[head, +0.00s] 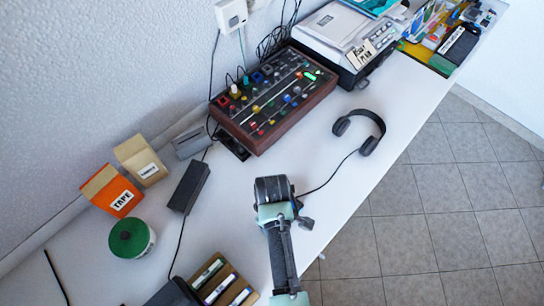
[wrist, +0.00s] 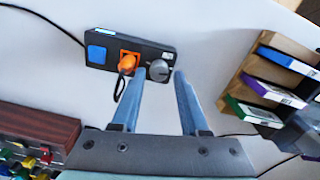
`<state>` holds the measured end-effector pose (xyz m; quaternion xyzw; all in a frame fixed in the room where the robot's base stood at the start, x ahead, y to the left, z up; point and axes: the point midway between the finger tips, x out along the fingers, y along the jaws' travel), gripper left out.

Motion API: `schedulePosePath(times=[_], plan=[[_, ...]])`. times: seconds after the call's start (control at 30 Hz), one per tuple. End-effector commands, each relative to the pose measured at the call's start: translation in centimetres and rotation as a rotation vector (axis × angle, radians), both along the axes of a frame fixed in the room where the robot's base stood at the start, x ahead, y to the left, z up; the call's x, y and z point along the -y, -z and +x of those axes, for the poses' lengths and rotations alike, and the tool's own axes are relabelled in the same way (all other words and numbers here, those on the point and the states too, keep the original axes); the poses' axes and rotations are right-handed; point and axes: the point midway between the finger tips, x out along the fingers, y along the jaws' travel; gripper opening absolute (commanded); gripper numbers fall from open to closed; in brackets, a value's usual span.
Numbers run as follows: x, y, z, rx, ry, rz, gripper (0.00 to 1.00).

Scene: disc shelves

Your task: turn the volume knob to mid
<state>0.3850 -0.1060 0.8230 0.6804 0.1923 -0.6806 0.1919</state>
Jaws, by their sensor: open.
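The volume knob is a round grey dial (wrist: 159,70) at one end of a small black box (wrist: 104,43) on the white desk. An orange part (wrist: 127,63) and a blue square (wrist: 96,53) sit beside it on the same box. My gripper (wrist: 160,74) is open, and in the wrist view the knob shows between its two fingertips. I cannot tell whether either finger touches it. In the head view my gripper (head: 272,190) is over the desk near its front edge, and the knob is hidden there.
A wooden-sided mixer (head: 274,97) stands at the back, with headphones (head: 364,130) to its right. A dark oblong block (head: 188,187), a green tin (head: 132,238) and an orange box (head: 111,190) stand to the left. A wooden disc rack (wrist: 245,70) is right in the wrist view.

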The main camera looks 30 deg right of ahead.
Motion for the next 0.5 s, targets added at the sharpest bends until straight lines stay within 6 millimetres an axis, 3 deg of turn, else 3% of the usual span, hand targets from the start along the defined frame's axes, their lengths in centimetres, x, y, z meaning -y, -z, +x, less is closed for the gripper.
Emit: schedulePosePath(times=[0.2,0.5], plan=[[0.0,1.7,0.1,0.001,-0.001,0.000,0.44],[0.0,1.8,0.1,0.002,-0.001,-0.001,0.44]])
